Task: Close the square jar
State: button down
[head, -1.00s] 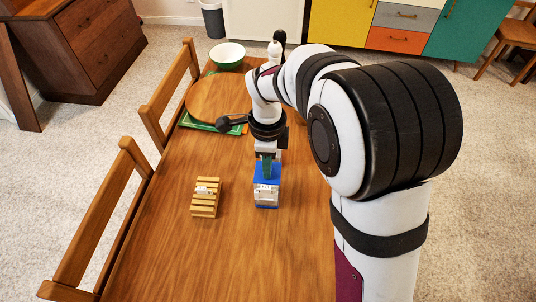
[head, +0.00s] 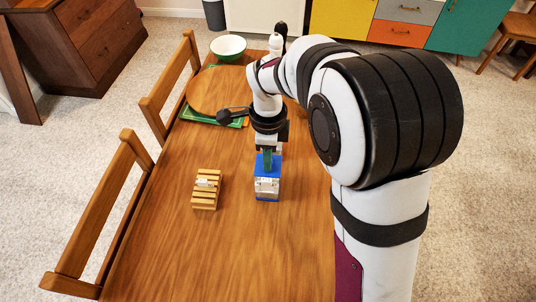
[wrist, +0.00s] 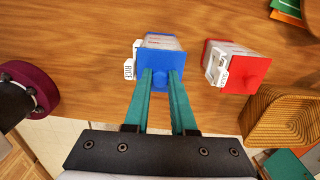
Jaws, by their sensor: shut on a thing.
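The square jar (head: 267,184) stands on the wooden table, with a pale body and a blue lid (head: 262,164). In the wrist view the jar body (wrist: 160,41) shows beyond the blue lid (wrist: 152,96), with a small tag reading RICE at its left. My gripper (wrist: 161,76) has teal fingers shut on the lid's round blue knob. In the head view my gripper (head: 267,160) comes down over the jar from behind. The lid lies over the jar's top; I cannot tell whether it is fully seated.
A maroon-rimmed round thing (wrist: 40,90) is at left. A slatted wooden rack (head: 206,190) stands left of the jar. A round board (head: 213,90) and a bowl (head: 228,47) lie farther back.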

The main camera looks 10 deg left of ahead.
jog(key=shift+f, duration=0.4)
dwell(1.0)
jog(key=shift+c, duration=1.7)
grip_release()
jog(key=shift+r, duration=3)
grip_shut()
